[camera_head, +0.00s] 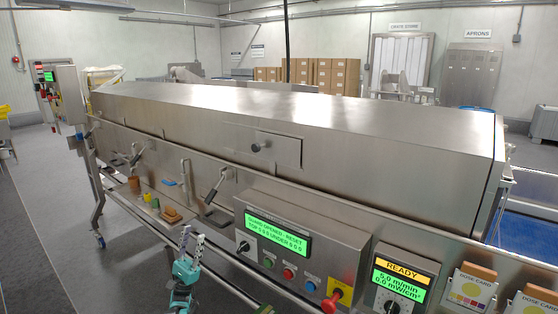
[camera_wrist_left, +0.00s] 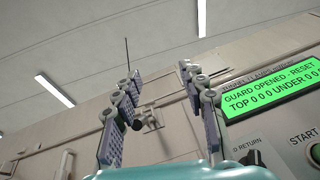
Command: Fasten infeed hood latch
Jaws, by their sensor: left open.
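The long steel tunnel hood (camera_head: 330,108) lies down over the conveyor. Along its front side is a latch with a dark grip (camera_head: 217,184), standing tilted up, and a similar latch (camera_head: 137,156) further left. I cannot tell which is the infeed latch, or whether either is hooked. My left gripper (camera_head: 191,238) is open and empty, in front of and below the nearer latch, apart from it. In the left wrist view my open fingers (camera_wrist_left: 158,76) point up, with metal latch parts (camera_wrist_left: 152,119) behind and between them, partly hidden. My right gripper is not in view.
The control box (camera_head: 300,248) just right of my left gripper reads "GUARD OPENED - RESET". A second panel (camera_head: 402,280) reads "READY". A ledge (camera_head: 165,205) left of the gripper holds small items. A steel rail runs along the front. Grey floor is clear at left.

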